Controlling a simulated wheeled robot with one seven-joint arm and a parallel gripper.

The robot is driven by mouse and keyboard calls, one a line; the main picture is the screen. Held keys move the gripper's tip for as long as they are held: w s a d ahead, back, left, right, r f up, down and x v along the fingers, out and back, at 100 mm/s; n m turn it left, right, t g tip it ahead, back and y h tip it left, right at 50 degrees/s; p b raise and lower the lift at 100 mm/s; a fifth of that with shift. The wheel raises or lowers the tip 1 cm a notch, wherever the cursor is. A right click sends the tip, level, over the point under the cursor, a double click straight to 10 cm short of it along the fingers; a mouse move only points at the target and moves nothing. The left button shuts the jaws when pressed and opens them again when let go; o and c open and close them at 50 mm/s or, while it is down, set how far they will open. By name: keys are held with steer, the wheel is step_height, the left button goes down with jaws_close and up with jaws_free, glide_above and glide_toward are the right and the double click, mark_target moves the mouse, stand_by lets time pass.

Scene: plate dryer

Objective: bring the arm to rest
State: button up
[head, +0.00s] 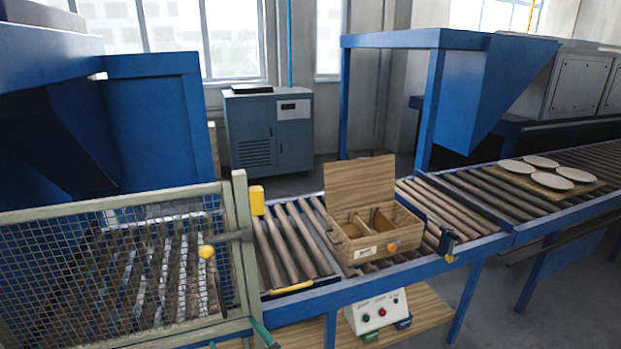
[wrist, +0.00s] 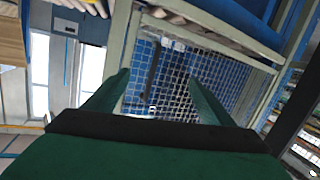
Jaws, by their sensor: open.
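My gripper (wrist: 160,88) shows in the wrist view with its two green fingers spread apart and nothing between them. Beyond the fingers is the wire-mesh gate (wrist: 190,75), seen at a tilt. In the head view only green finger parts show at the bottom edge, in front of the gate's lower right corner. The mesh gate (head: 110,270) stands at the left with a yellow-knobbed handle (head: 207,252). I cannot tell how far the fingers are from the mesh, and most of my arm is out of view.
A wooden box (head: 375,248) with its lid raised stands on the roller conveyor (head: 290,238). Several pale plates (head: 550,180) lie on a board at the right. A white button box (head: 377,312) is on a wooden shelf below. A grey cabinet (head: 268,130) stands behind.

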steer(key=s+d+f+m+t+h, duration=0.1)
steer(key=s+d+f+m+h, duration=0.25)
steer(key=s, duration=0.35)
steer(key=s+d+f+m+t+h, duration=0.1)
steer(key=s+d+f+m+h, duration=0.15)
steer(key=s+f, duration=0.35)
steer(key=s+d+f+m+t+h, duration=0.1)
steer(key=s+d+f+m+h, duration=0.2)
steer(key=s, duration=0.5)
steer(key=s+d+r, duration=0.1)
steer(key=s+d, duration=0.3)
steer(key=s, duration=0.6)
steer(key=s+d+r, duration=0.2)
steer(key=s+d, duration=0.2)
steer(key=s, duration=0.5)
steer(key=shift+s+d+r+g+h, duration=0.2)
steer(key=shift+s+d+g+h, duration=0.1)
steer(key=shift+s+d+h, duration=0.1)
